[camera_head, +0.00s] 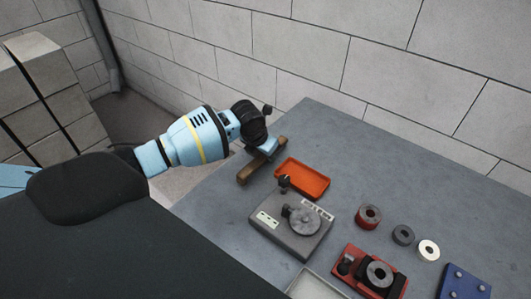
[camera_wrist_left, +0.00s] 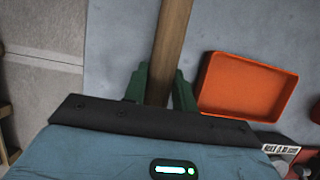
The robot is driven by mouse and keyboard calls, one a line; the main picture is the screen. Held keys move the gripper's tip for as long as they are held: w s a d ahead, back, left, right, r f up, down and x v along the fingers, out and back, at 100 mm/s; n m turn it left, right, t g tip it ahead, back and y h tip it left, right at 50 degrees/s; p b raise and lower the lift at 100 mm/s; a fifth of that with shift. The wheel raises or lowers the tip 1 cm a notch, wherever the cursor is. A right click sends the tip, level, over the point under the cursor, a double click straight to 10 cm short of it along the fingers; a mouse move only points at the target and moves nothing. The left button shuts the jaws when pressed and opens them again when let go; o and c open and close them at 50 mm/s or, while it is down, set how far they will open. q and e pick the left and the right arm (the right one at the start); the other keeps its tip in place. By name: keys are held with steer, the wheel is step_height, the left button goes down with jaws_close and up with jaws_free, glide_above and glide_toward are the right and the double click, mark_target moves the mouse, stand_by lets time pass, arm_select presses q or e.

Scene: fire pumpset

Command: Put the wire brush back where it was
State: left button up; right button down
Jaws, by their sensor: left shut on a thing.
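The wire brush (camera_head: 248,172) is a brown wooden bar at the left edge of the grey table. My left gripper (camera_head: 268,147) reaches in from the left and is shut on it. In the left wrist view the brush's handle (camera_wrist_left: 172,48) runs up between the two green fingers of my left gripper (camera_wrist_left: 161,88). Its bristles are not visible. I cannot tell whether the brush touches the table. My right gripper is not in view.
An orange tray (camera_head: 303,178) lies just right of the brush, also in the left wrist view (camera_wrist_left: 245,85). A grey fixture (camera_head: 285,236), red fixture (camera_head: 352,268), several rings and a blue block (camera_head: 465,283) stand nearer. The table's back (camera_head: 335,130) is clear before the block wall.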

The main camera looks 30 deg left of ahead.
mark_target(257, 161)
arm_select(q)
steer(key=o, duration=0.9)
steer(key=shift+f, duration=0.1)
steer(key=shift+o, duration=0.2)
steer(key=shift+s+r, duration=0.1)
steer(key=shift+r, duration=0.55)
steer(key=p+v, duration=0.1)
steer(key=v, duration=1)
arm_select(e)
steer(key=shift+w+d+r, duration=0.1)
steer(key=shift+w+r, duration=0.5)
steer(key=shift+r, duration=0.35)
